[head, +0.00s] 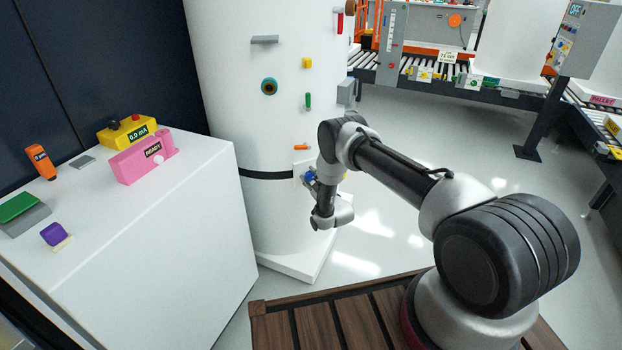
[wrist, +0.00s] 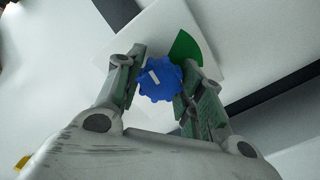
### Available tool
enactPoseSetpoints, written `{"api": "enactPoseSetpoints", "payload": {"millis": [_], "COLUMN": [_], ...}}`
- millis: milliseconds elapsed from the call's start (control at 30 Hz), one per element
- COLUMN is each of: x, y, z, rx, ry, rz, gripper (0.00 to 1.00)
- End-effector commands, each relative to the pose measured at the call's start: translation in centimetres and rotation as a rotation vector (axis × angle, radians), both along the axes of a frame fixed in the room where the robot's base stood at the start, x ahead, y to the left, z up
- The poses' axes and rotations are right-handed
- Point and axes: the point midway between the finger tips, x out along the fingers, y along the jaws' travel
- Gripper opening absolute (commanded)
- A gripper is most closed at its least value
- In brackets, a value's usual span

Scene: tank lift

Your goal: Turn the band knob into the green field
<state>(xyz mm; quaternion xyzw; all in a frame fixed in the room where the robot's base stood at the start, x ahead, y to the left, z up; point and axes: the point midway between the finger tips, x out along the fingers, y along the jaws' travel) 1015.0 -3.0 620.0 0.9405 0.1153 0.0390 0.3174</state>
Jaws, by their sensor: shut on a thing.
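The band knob (wrist: 160,80) is a blue scalloped knob with a white pointer mark, on a white plate (wrist: 152,38). In the wrist view the green field (wrist: 186,47) is a wedge on the plate, to the upper right of the knob. The white mark sits on the knob's left part and points to the upper left, away from the green field. My gripper (wrist: 159,90) is shut on the knob, one finger on each side. In the head view the knob (head: 309,177) shows small and partly hidden by my arm, low on the white tank (head: 230,80).
A black band (head: 265,175) runs round the tank near the knob. Small fittings, including a round teal-and-brown one (head: 269,87), stick out above. A white cabinet (head: 190,220) with a pink READY device (head: 145,157) stands at left. Conveyors (head: 440,75) stand behind; open floor lies between.

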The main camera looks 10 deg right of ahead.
Motion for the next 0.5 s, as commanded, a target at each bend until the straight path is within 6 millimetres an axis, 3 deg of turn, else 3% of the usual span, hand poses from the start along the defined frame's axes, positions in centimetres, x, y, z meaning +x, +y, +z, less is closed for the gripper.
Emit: {"api": "enactPoseSetpoints", "payload": {"millis": [267,500], "x": [-0.02,-0.03], "y": [0.03,0.03], "z": [-0.02,-0.03], "rx": [0.072,0.241], "ry": [0.018,0.061], "rz": [0.001,0.001], "gripper": [0.14,0.14]}}
